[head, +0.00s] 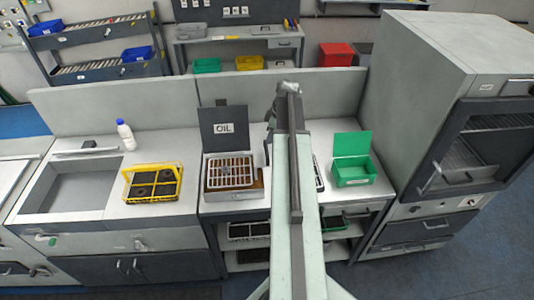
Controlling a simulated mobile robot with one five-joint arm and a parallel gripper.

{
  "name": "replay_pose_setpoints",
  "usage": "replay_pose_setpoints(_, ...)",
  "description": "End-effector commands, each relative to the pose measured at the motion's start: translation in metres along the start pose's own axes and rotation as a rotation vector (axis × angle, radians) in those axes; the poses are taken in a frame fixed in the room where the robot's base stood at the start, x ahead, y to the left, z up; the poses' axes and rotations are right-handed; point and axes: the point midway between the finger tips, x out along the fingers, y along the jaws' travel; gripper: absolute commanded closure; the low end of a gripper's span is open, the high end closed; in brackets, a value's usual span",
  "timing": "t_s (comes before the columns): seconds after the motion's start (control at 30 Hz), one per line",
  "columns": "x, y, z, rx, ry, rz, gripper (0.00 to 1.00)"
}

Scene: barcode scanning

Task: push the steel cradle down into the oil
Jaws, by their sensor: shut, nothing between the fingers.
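The steel cradle (229,168) is a wire grid basket. It sits at the opening of the oil tank (222,195), below an upright dark lid marked OIL (225,128). Some small thing seems to lie on the grid, too small to tell. I cannot tell how deep the cradle sits. My arm reaches up the middle of the picture, just right of the tank. My gripper (267,150) shows only as a thin dark part at the arm's left edge, right of the cradle and apart from it. It is shut and empty; much of it is hidden behind the arm.
A yellow crate (131,198) with dark round items and a white bottle (126,135) stand left of the tank, near a sink (75,187). A green open box (354,180) stands right of my arm. A tall oven cabinet (420,75) bounds the right.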

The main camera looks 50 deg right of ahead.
Motion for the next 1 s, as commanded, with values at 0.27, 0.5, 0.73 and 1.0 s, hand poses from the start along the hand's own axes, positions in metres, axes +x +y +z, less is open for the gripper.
replay_pose_setpoints(0.27, 0.036, 0.0, 0.002, 0.002, 0.0, 0.0, 1.0)
replay_pose_setpoints(0.5, 0.035, 0.0, 0.0, 0.002, 0.0, 0.0, 1.0)
replay_pose_setpoints(0.73, 0.043, 0.0, 0.003, 0.002, 0.0, 0.0, 1.0)
replay_pose_setpoints(1.0, 0.076, 0.0, 0.012, 0.002, -0.001, 0.0, 1.0)
